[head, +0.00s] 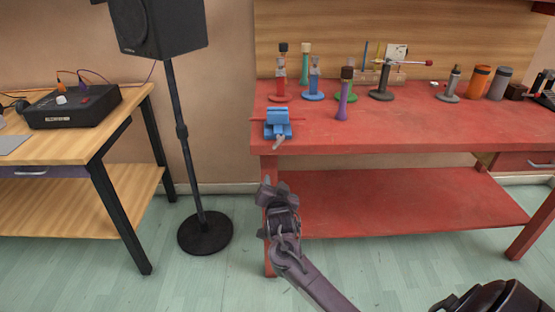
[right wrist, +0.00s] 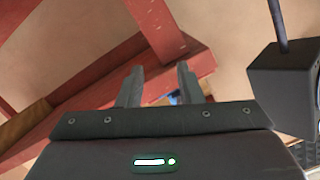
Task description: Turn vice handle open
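A blue vice (head: 277,122) is mounted at the front left corner of the red workbench. My left gripper is not in view.
The red workbench (head: 400,136) carries several coloured stands at the back and a lower shelf (head: 400,205). A speaker (head: 158,25) on a pole stands left, also in the right wrist view (right wrist: 282,85). A wooden table (head: 75,140) is farther left.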

